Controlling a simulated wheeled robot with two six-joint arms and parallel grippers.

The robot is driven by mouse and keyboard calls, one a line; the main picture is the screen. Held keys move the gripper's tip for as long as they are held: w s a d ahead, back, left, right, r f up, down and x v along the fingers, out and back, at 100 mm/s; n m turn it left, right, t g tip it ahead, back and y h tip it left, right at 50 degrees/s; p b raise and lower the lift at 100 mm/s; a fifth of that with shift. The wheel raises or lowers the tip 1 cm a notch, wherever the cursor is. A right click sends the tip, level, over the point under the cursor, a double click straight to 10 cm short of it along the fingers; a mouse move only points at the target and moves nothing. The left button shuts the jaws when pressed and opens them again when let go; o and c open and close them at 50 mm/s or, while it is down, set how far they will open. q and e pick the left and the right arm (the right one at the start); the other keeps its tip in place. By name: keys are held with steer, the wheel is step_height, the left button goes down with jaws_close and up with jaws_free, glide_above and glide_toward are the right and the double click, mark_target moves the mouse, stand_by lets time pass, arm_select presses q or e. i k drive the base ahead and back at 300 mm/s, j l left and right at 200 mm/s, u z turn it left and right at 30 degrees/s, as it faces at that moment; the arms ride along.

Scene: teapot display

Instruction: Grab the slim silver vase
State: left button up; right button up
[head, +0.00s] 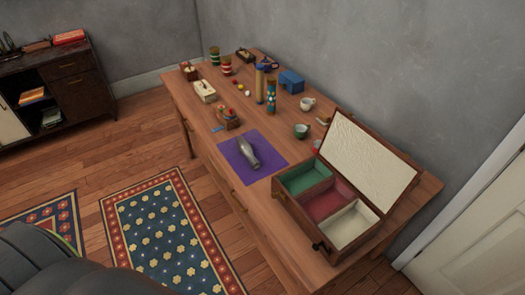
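The slim silver vase (248,154) lies on its side on a purple mat (263,172). The mat is flat on the wooden table (213,168), near its long front edge. The vase is fully visible and nothing touches it but the mat. Neither of my grippers shows in the head view.
An open wooden box (328,205) with green, red and cream compartments stands right of the mat. A small wooden grinder-like item (228,118) stands behind-left of it. A green cup (301,131), white cup (307,104), tall cylinders and a blue box (291,82) stand farther back.

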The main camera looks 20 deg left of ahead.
mark_target(245, 149)
steer(key=j+z, duration=0.9)
steer(key=k+j+z, duration=0.1)
steer(key=j+z, duration=0.3)
